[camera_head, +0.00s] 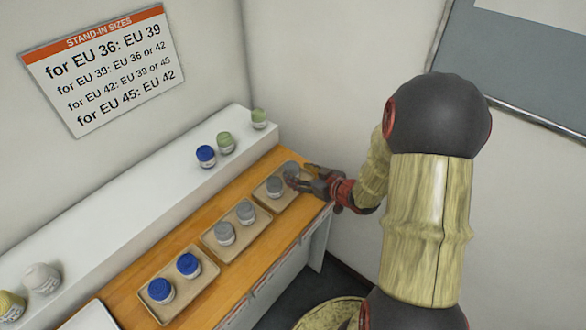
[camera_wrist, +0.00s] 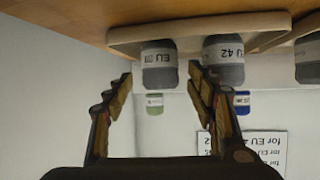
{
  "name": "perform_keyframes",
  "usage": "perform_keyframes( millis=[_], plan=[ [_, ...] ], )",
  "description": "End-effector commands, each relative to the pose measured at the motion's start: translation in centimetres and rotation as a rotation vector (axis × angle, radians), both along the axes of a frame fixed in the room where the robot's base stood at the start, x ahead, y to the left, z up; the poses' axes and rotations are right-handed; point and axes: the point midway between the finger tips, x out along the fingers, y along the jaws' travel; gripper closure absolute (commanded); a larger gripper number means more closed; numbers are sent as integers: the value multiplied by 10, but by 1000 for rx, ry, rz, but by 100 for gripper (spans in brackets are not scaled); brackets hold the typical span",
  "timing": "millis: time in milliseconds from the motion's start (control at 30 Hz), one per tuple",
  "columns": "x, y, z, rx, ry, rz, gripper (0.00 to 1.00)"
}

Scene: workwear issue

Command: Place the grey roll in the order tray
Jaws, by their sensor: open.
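A far tan tray (camera_head: 262,196) on the wooden counter holds two grey rolls. The grey roll marked EU 42 (camera_wrist: 223,62) also shows in the head view (camera_head: 275,187). The other grey roll (camera_wrist: 160,68), its label number unclear, stands at the tray's far end, partly hidden by my gripper in the head view. My gripper (camera_wrist: 160,76) is open, its fingers to either side of this roll's outline with gaps showing; I cannot tell the depth between them. A middle tray (camera_head: 232,256) holds two more grey rolls (camera_head: 246,212). I cannot tell which container is the order tray.
A near tray (camera_head: 180,308) holds two blue rolls (camera_head: 161,290). A raised white ledge (camera_head: 130,210) behind carries a blue roll (camera_head: 206,156), two green rolls (camera_head: 226,142), a whitish roll and a yellowish one. A white flat item (camera_head: 94,316) is cut off bottom left. Walls stand close behind.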

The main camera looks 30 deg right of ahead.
Motion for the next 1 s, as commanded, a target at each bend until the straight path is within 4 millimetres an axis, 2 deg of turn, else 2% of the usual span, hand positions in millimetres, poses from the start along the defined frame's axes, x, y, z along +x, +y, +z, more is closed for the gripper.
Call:
perform_keyframes(
  millis=[100, 300, 500, 633, 733, 833, 933, 1000],
  plan=[
    [-24, -6, 15, -1, 0, -5, 44],
    [-52, -10, 28, 0, 0, -3, 44],
    [-63, -11, 33, -7, 3, -2, 44],
    [-55, -19, 47, -82, 34, -34, 44],
    [-44, -30, 70, -185, 83, -95, 44],
    [-40, -35, 105, -274, 141, -179, 44],
    [-47, -28, 140, -318, 199, -260, 44],
    [-58, -16, 162, -324, 241, -303, 44]
  ],
)
